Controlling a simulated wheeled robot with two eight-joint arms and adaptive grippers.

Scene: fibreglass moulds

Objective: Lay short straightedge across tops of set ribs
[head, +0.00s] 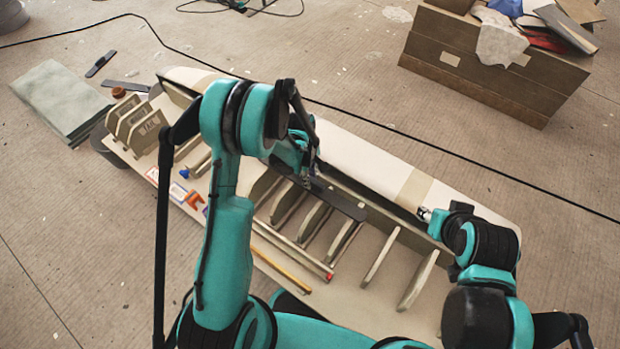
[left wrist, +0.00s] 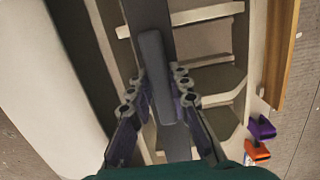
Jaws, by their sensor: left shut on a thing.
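The short straightedge (head: 340,198) is a dark flat bar with a raised grey grip (left wrist: 153,70) along its middle. My left gripper (head: 306,178) is shut on it, with a finger on either side of the grip in the left wrist view (left wrist: 160,85). The bar runs lengthwise over several set ribs (head: 312,222), upright pale plates in a row along the mould (head: 400,185). I cannot tell whether it touches their tops. The left arm hides part of the row. My right gripper (head: 426,214) is by the mould's right end; its fingers are too small to read.
Several loose ribs (head: 136,124) stand at the mould's left end. Orange and purple clamps (head: 195,199) and a yellow rod (head: 281,266) lie in front of the ribs. A crate of scraps (head: 480,75) stands back right, sheets (head: 60,98) lie left, and a black cable (head: 400,132) crosses the floor.

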